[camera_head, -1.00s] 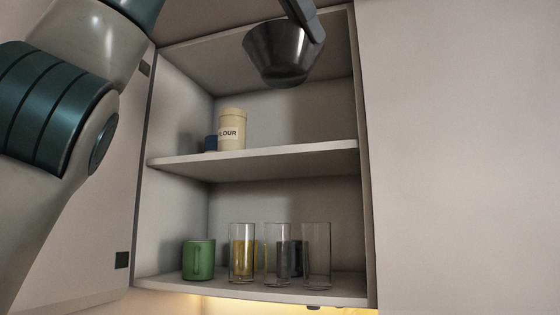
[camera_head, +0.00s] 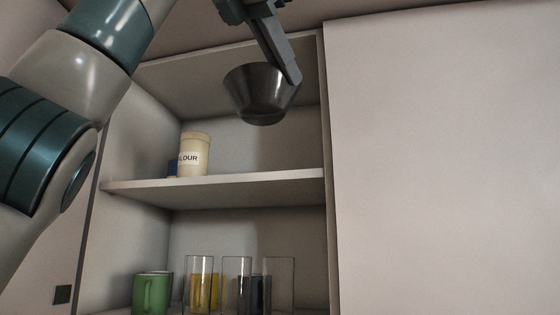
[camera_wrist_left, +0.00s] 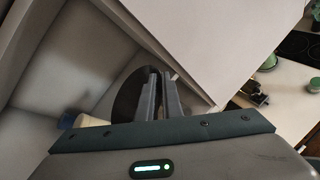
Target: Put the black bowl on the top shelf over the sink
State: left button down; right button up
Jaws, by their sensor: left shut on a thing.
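The black bowl (camera_head: 258,95) is upright in front of the open cabinet, above the level of the top shelf (camera_head: 220,184). My left gripper (camera_head: 290,78) comes down from above and is shut on the bowl's right rim. In the left wrist view, the fingers of my left gripper (camera_wrist_left: 161,85) are close together on the rim of the bowl (camera_wrist_left: 128,97), which is partly hidden behind them. I cannot tell how far the bowl is from the shelf in depth. The sink is not in view. My right gripper is not in view.
A flour canister (camera_head: 194,155) and a blue item (camera_head: 173,168) stand at the left of the top shelf; its right part is clear. The lower shelf holds a green mug (camera_head: 152,293) and several glasses (camera_head: 237,285). A flat cabinet front (camera_head: 440,150) is at the right.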

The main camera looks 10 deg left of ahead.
pick_arm(q)
jog(key=w+f+p, duration=0.3)
jog(key=w+p, duration=0.3)
jog(key=w, duration=1.2)
jog(key=shift+p, duration=0.35)
jog(key=shift+f, duration=0.15)
jog(key=shift+f, duration=1.3)
jog(key=shift+w+f+p, duration=0.25)
jog(key=shift+f+p, duration=0.2)
jog(key=shift+f, duration=0.05)
jog(key=c, duration=1.9)
grip_release()
jog(key=shift+f, duration=0.1)
